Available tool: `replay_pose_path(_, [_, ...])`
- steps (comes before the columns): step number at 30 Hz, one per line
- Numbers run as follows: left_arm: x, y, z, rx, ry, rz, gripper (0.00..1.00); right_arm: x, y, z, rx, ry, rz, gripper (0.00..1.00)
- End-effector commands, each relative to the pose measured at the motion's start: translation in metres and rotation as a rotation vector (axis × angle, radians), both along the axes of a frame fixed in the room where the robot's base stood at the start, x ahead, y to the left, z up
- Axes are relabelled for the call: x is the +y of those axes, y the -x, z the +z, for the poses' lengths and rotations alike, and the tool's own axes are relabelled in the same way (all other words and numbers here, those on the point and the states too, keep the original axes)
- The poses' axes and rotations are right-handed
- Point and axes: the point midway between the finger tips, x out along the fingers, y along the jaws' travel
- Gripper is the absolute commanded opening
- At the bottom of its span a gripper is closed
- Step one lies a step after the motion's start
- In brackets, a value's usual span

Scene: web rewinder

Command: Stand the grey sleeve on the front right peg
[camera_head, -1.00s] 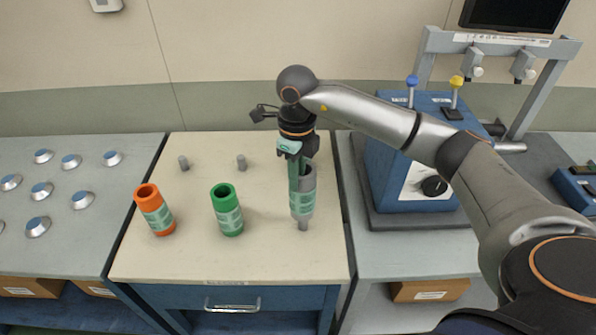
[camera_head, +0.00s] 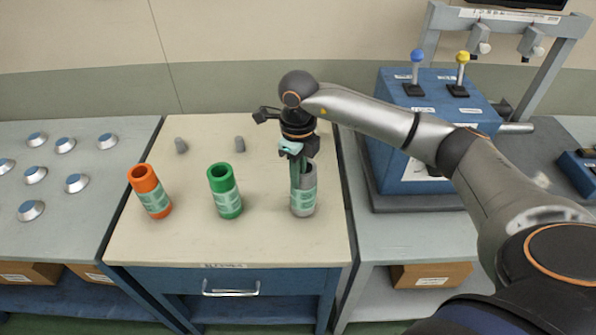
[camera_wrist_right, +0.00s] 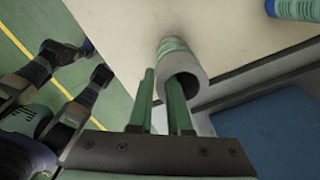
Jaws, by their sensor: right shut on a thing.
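The grey sleeve (camera_head: 303,200) with a pale green label stands roughly upright at the front right of the cream tabletop; it also shows in the right wrist view (camera_wrist_right: 196,72). My right gripper (camera_head: 296,178) is shut on its upper rim, with green fingers (camera_wrist_right: 160,105) at the wall and one finger at the open bore. The front right peg is hidden, and no peg shows below the sleeve. I cannot see inside whether the sleeve is fully seated.
A green sleeve (camera_head: 225,192) and an orange sleeve (camera_head: 150,192) stand to the left. Two bare grey pegs (camera_head: 181,146) (camera_head: 239,145) are behind. A blue control box (camera_head: 437,125) with two levers is on the right bench. Silver-blue discs (camera_head: 76,183) dot the left bench.

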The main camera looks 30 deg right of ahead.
Motion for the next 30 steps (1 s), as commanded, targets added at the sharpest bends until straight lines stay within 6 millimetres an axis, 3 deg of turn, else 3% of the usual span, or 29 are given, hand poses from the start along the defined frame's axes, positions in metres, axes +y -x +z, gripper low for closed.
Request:
replay_pose_path(26, [0.000,0.000,-0.008,0.001,0.000,0.000,0.00,0.000,-0.001,-0.009,-0.002,0.000,-0.001,0.00])
replay_pose_path(27, [0.000,0.000,-0.007,0.001,0.000,0.000,0.00,0.000,-0.001,-0.008,-0.003,0.000,-0.001,0.21])
replay_pose_path(30, [0.000,0.000,-0.007,0.001,0.000,0.000,0.00,0.000,0.000,-0.008,-0.002,0.000,-0.001,0.32])
